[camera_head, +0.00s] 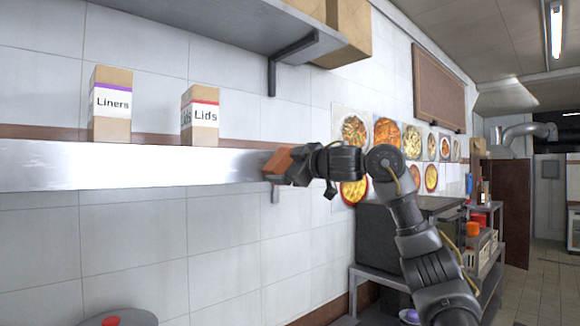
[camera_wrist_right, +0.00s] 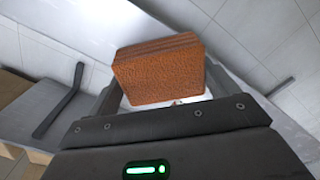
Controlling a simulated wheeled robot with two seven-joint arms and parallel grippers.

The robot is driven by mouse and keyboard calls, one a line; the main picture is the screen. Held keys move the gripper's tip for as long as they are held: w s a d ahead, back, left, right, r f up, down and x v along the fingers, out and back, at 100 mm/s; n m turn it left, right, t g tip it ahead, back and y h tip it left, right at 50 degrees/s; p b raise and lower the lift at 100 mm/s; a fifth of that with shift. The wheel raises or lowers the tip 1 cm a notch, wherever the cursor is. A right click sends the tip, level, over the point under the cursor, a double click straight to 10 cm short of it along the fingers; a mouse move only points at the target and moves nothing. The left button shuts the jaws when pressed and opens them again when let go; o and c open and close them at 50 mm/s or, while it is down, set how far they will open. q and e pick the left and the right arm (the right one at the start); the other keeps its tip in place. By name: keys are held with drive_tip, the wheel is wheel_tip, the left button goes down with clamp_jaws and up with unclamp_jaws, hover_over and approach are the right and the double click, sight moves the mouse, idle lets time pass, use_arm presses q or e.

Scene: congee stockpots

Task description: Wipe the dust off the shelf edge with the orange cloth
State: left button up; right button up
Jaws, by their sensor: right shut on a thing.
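The orange cloth (camera_head: 277,162) is a folded, thick pad at the right end of the metal shelf's front edge (camera_head: 120,165). My right gripper (camera_head: 290,165) is shut on the cloth. In the right wrist view the cloth (camera_wrist_right: 160,72) sits between the two fingers, with the pale shelf surface behind and beside it. The cloth appears to be against the shelf edge, but exact contact is hard to tell. The shelf edge looks bright and shiny, and I cannot make out dust on it. My left gripper is not in view.
A Liners box (camera_head: 111,110) and a Lids box (camera_head: 200,115) stand on the shelf. An upper shelf (camera_head: 230,25) with cardboard boxes hangs above on a bracket. A red-knobbed lid (camera_head: 120,318) is below left. A dark appliance (camera_head: 385,245) stands behind my arm.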

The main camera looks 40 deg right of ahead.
drive_tip(key=shift+a, duration=1.4)
drive_tip(key=shift+w+a, duration=0.1)
drive_tip(key=shift+a, duration=1.75)
drive_tip(key=shift+s+b, duration=0.4)
drive_tip(key=shift+b, duration=0.2)
drive_tip(key=s, duration=0.4)
drive_tip(key=shift+r+b, duration=0.2)
drive_tip(key=shift+b, duration=0.15)
drive_tip(key=shift+s+f, duration=0.15)
drive_tip(key=shift+s, duration=0.45)
